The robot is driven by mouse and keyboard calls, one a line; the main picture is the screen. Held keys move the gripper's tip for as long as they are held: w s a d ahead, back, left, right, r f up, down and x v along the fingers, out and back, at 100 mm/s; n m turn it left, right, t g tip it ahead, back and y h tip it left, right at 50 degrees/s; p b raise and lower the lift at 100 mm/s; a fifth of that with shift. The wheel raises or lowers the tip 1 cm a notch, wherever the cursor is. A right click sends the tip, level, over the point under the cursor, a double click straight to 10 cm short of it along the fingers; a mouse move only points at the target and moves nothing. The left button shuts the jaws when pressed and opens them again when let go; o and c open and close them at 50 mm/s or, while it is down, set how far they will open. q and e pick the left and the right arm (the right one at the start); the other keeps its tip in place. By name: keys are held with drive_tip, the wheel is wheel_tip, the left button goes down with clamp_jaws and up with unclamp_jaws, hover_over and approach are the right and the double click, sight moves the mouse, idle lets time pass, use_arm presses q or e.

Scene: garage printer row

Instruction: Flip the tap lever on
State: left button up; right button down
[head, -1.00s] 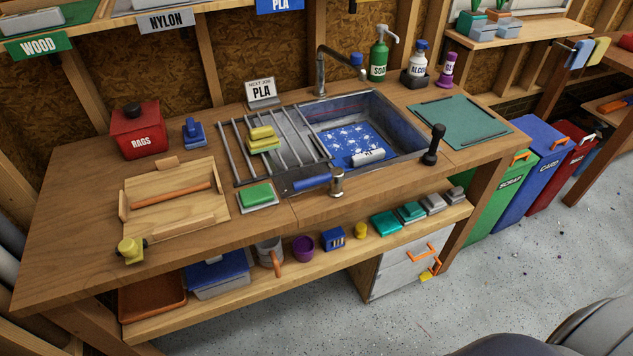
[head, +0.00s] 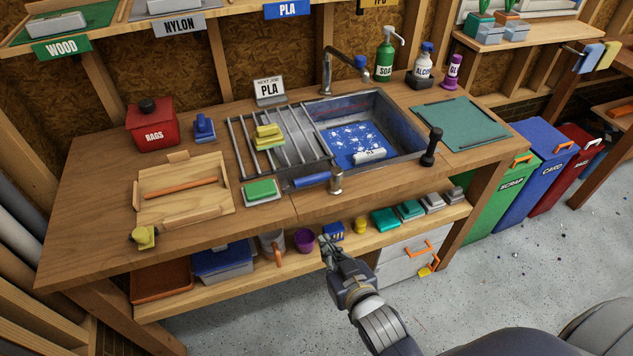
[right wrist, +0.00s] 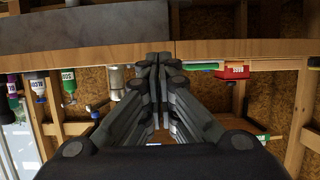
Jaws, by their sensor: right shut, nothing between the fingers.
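A blue lever handle (head: 311,180) lies flat along the front edge of the sink, pointing left from a short metal post (head: 336,181). The metal post seems to show in the right wrist view (right wrist: 116,82), which looks upside down. My right gripper (head: 328,246) is shut and empty, in front of the bench, below and apart from the lever. Its closed fingers also show in the right wrist view (right wrist: 158,62). My left gripper is out of view.
A black-knobbed post (head: 431,148) stands at the sink's front right. A green sponge (head: 260,188) lies left of the lever. The lower shelf (head: 232,287), holding a purple cup (head: 304,240) and small boxes, is close to my right gripper.

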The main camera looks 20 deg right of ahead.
wheel_tip(320, 180, up, 10)
drive_tip(key=d+t, duration=0.1)
drive_tip(key=shift+d+f+m+t, duration=0.2)
drive_tip(key=shift+f+m+t, duration=0.1)
drive_tip(key=shift+t, duration=0.1)
drive_tip(key=p, duration=0.4)
approach(317, 178)
drive_tip(key=w+a, duration=0.3)
drive_tip(key=w, duration=0.2)
drive_tip(key=shift+w+d+f, duration=0.1)
drive_tip(key=shift+w+f, duration=0.05)
drive_tip(key=shift+w, duration=0.3)
drive_tip(key=shift+w+d+f, duration=0.1)
drive_tip(key=shift+w+f, duration=0.05)
drive_tip(key=shift+w, duration=0.3)
